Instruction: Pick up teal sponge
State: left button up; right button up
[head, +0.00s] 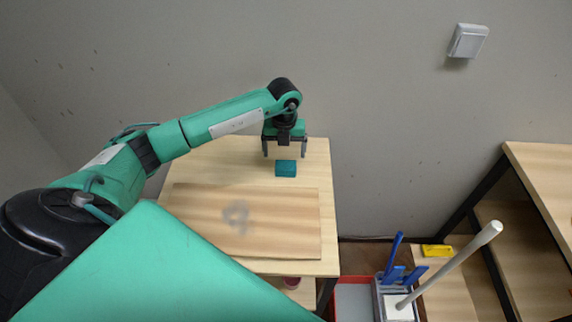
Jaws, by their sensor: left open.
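The teal sponge (286,169) is a small block lying on the wooden table, just behind the far edge of a flat board. My left gripper (285,154) points down over the table at the sponge's far side. Its two fingers are apart, one toward each side of the sponge, and nothing shows between them. The fingertips appear slightly above or behind the sponge; I cannot tell the exact gap. My right gripper is not in view.
A wooden board (246,218) with a grey smudge covers much of the tabletop (325,165). A grey wall stands behind. At the right are a red-edged bin (352,281), blue-handled tools (393,255), a pale pole (455,262), a yellow object (437,251) and wooden shelving (545,175).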

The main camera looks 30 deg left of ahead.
aim_at(286, 164)
pick_arm(q)
jog(key=shift+w+f, duration=0.25)
jog(key=shift+f, duration=0.85)
jog(key=shift+f+p, duration=0.85)
jog(key=shift+p, duration=0.1)
notch_tip(286, 164, down, 3)
jog(key=shift+w+f+p, duration=0.1)
jog(key=shift+p, duration=0.55)
jog(key=shift+f, duration=0.25)
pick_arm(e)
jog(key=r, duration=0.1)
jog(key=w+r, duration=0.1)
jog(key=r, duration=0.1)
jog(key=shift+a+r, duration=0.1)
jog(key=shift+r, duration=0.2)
pick_arm(q)
jog(key=c, duration=1)
jog(key=shift+c, duration=0.3)
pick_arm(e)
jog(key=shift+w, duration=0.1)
